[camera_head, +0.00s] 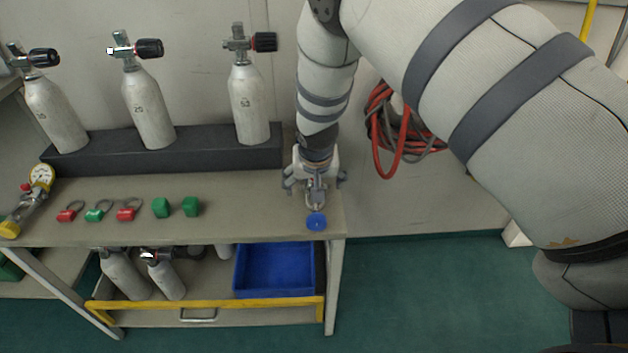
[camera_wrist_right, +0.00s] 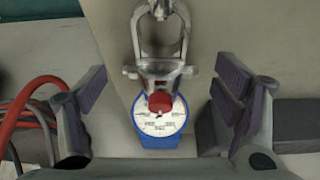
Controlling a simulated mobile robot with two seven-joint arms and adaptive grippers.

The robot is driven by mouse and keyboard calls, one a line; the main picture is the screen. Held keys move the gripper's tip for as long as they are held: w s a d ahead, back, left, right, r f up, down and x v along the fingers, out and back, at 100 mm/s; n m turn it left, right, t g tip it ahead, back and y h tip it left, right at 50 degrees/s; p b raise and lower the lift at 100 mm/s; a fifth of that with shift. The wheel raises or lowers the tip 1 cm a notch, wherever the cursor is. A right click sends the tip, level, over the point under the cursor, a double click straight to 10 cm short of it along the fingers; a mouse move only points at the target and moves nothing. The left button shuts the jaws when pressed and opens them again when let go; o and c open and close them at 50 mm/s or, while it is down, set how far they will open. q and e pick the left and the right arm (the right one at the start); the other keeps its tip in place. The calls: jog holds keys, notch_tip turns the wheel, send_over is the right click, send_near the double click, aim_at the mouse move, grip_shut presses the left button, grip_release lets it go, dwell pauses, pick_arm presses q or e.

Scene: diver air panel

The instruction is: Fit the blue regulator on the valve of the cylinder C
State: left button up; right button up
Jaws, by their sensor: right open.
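The blue regulator (camera_head: 316,221) is at the right front corner of the bench, its blue gauge near the edge. In the right wrist view its blue-rimmed gauge (camera_wrist_right: 158,138), red knob and metal yoke lie between my finger pads, with a gap on each side. My right gripper (camera_head: 315,187) is open, pointing down over the regulator. Three white cylinders stand in the dark rack: left (camera_head: 54,112), middle (camera_head: 149,105) and right (camera_head: 249,103). I cannot read which is C. My left gripper is not in view.
A regulator with a yellow-rimmed gauge (camera_head: 40,177) lies at the bench's left. Red and green tagged rings (camera_head: 98,211) and green blocks (camera_head: 162,208) lie along the bench. Below are a blue bin (camera_head: 275,269) and more cylinders. Red hose (camera_head: 390,130) hangs at right.

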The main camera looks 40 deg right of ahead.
jog(key=v, duration=1.2)
jog(key=shift+w, duration=0.1)
jog(key=shift+n+g+y, duration=0.3)
jog(key=shift+n+g, duration=0.4)
jog(key=s+f, duration=0.3)
jog(key=s+a+f+p, duration=0.1)
jog(key=s+f, duration=0.2)
jog(key=f, duration=0.1)
jog(key=shift+s+a, duration=0.1)
jog(key=shift+a, duration=0.1)
jog(key=s+a+f+n+g+p, duration=0.1)
jog(key=s+f, duration=0.3)
jog(key=s, duration=0.3)
jog(key=s+a+f+n+g, duration=0.1)
jog(key=s+a+f, duration=0.1)
jog(key=s+f, duration=0.4)
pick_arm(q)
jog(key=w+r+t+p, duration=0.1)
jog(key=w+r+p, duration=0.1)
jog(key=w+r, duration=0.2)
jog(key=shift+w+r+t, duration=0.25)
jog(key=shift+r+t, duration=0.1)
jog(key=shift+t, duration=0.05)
pick_arm(e)
jog(key=s+a+n+g+y, duration=0.1)
jog(key=s+a+n+g, duration=0.1)
jog(key=s, duration=2)
jog(key=shift+s+a+f+n+g+y, duration=0.3)
jog(key=shift+s+a+g+y, duration=0.1)
jog(key=shift+a+g, duration=0.1)
